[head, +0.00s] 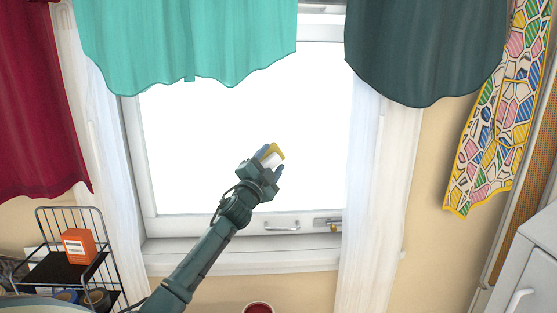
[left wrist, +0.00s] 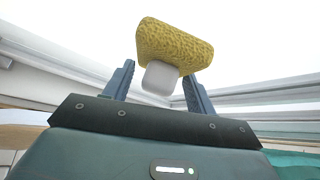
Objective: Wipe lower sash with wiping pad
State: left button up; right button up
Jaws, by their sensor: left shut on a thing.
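The lower sash (head: 180,224) is a white window frame around a bright, blown-out pane, with a handle (head: 282,226) and a latch on its bottom rail. My left gripper (head: 269,162) is in front of the middle of the pane. It is shut on the wiping pad (head: 277,151), which has a yellow sponge face and a pale grip block. In the left wrist view the pad (left wrist: 176,45) sits beyond the fingers, with the pale block (left wrist: 160,78) between them. I cannot tell whether the pad touches the glass. My right gripper is not in view.
A teal curtain (head: 190,40) and a dark green curtain (head: 425,50) hang over the window top. White sheer curtains (head: 375,180) flank it. A wire rack (head: 75,225) with an orange box (head: 79,246) stands at lower left. A red round object (head: 258,307) is at the bottom edge.

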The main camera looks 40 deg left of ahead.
aim_at(275, 157)
pick_arm(q)
jog(key=shift+s+a, duration=0.35)
jog(key=shift+s, duration=0.05)
jog(key=shift+s+d+r+p, duration=0.1)
jog(key=shift+s+d+p, duration=0.75)
jog(key=shift+s+d, duration=1.1)
jog(key=shift+s, duration=0.35)
jog(key=shift+s+d+p, duration=0.55)
jog(key=shift+s+d, duration=0.4)
jog(key=shift+s, duration=0.15)
